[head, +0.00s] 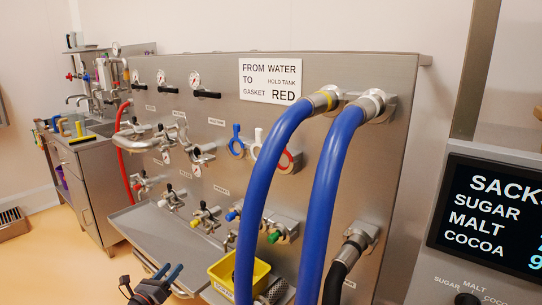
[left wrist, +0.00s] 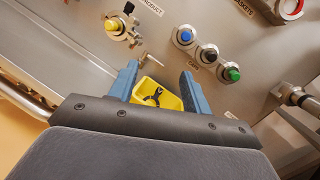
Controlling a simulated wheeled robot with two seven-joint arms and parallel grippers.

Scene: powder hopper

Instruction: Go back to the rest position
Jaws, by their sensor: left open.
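My left gripper (head: 170,272) shows at the bottom of the head view, low in front of the steel panel's shelf. In the left wrist view its two blue fingers (left wrist: 160,85) stand apart with nothing between them. Beyond the fingertips is a yellow bin (left wrist: 172,99) with a dark tool inside. The same yellow bin (head: 226,271) sits on the shelf to the right of the gripper in the head view. My right gripper is in neither view.
The steel panel (head: 330,75) carries gauges, valves and pipe fittings. Two thick blue hoses (head: 326,190) arch down in front of it. A sign (head: 270,81) reads FROM WATER TO HOLD TANK, GASKET RED. A screen (head: 490,215) stands at right. Open floor (head: 50,245) lies at left.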

